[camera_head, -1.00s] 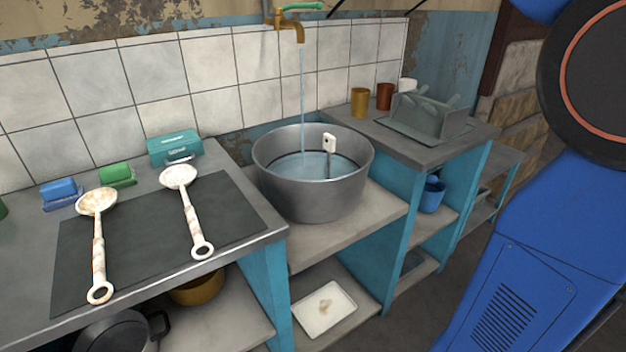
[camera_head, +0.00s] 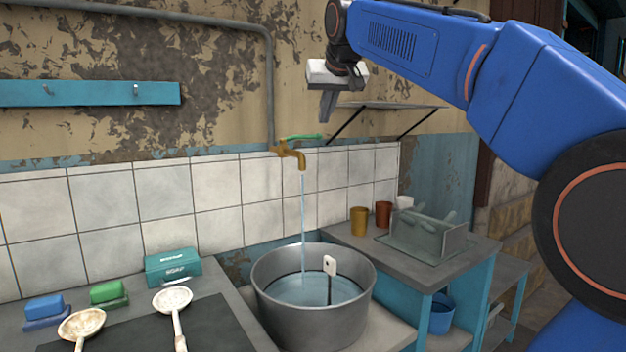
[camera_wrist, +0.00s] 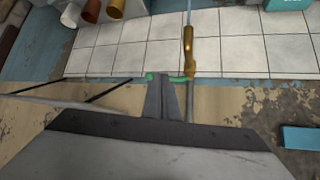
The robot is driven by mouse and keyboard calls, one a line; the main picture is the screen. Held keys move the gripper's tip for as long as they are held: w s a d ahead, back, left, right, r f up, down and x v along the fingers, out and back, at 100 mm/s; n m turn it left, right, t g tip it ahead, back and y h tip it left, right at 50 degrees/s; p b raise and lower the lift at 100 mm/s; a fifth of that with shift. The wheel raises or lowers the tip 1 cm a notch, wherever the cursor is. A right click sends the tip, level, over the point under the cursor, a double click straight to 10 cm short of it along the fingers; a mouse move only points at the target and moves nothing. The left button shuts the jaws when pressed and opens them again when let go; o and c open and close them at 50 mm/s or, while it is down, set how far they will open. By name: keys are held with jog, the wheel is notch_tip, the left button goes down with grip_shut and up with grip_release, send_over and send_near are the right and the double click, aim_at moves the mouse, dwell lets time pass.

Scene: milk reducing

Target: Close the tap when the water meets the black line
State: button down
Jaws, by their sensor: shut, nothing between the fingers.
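A brass tap (camera_head: 290,154) with a green lever handle (camera_head: 304,137) comes out of the wall above the tiles. A thin stream of water (camera_head: 302,215) runs from it into a large grey metal pot (camera_head: 313,322). Water (camera_head: 312,290) stands in the pot, and a dark line runs around the inner wall close to the water surface; I cannot tell whether they meet. My gripper (camera_head: 326,118) is shut and empty, pointing down above and to the right of the tap. In the wrist view, the fingers (camera_wrist: 161,88) overlap the green handle (camera_wrist: 152,76), with the tap (camera_wrist: 188,55) beside them; contact cannot be told.
A wall shelf (camera_head: 390,105) on black brackets is right of my gripper. A pipe (camera_head: 268,80) rises left of the tap. Ladles (camera_head: 172,299), soap box (camera_head: 173,266), cups (camera_head: 359,221) and a dish rack (camera_head: 428,236) stand on the counters.

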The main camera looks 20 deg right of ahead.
send_near(301, 138)
jog(key=w+d+f, duration=0.3)
jog(key=w+f, duration=0.1)
jog(key=f, duration=0.1)
jog(key=shift+n+y, duration=0.3)
jog(key=shift+d, duration=0.1)
dwell(0.4)
jog(key=w, duration=0.1)
jog(key=w+d, duration=0.1)
jog(key=shift+w+r, duration=0.1)
jog(key=shift+w, duration=0.3)
